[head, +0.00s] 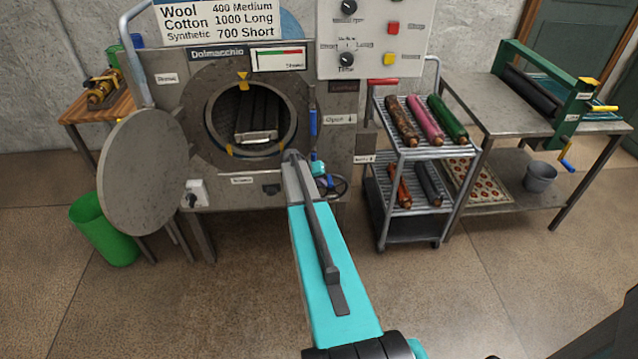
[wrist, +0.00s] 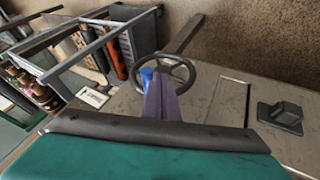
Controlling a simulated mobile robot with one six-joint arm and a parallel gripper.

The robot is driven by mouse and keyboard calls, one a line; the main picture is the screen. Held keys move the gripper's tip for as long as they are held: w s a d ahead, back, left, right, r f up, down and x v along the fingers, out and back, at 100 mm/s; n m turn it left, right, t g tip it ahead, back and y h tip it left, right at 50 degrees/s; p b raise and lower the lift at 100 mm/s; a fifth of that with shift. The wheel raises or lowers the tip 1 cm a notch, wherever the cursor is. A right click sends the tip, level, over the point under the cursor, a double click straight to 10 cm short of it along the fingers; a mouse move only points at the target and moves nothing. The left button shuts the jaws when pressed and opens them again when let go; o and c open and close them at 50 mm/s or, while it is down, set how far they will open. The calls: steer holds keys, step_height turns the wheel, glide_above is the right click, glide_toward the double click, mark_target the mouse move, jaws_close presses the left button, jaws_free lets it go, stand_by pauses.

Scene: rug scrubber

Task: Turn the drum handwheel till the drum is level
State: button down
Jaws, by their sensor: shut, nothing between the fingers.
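The drum (head: 228,112) sits in the grey machine's round opening, with its round door (head: 145,172) swung open to the left. Dark slats and a pale metal bar show inside the drum. The handwheel (head: 345,188) is a dark spoked wheel low on the machine's front right, partly hidden by my arm. In the wrist view the handwheel (wrist: 193,72) is just beyond my fingertips. My gripper (wrist: 161,92) is shut and empty, its purple-grey fingers overlapping the wheel; I cannot tell whether they touch it. A blue piece (wrist: 147,75) shows beside the fingers at the wheel.
A wheeled rack (head: 400,153) with rolled rugs stands right of the machine. Farther right is a metal table (head: 470,105) with a green-framed roller. A green bin (head: 100,228) stands at the left. The floor in front is mostly open.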

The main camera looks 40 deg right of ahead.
steer(key=shift+s+d+r+b, duration=0.15)
steer(key=shift+s+d+b, duration=0.5)
steer(key=shift+d+b, duration=0.15)
steer(key=shift+w+a, duration=0.1)
steer(key=shift+a, duration=0.05)
steer(key=b+v, duration=0.2)
steer(key=v, duration=1)
steer(key=shift+w+r, duration=0.35)
steer(key=shift+w, duration=0.05)
steer(key=shift+n, duration=0.3)
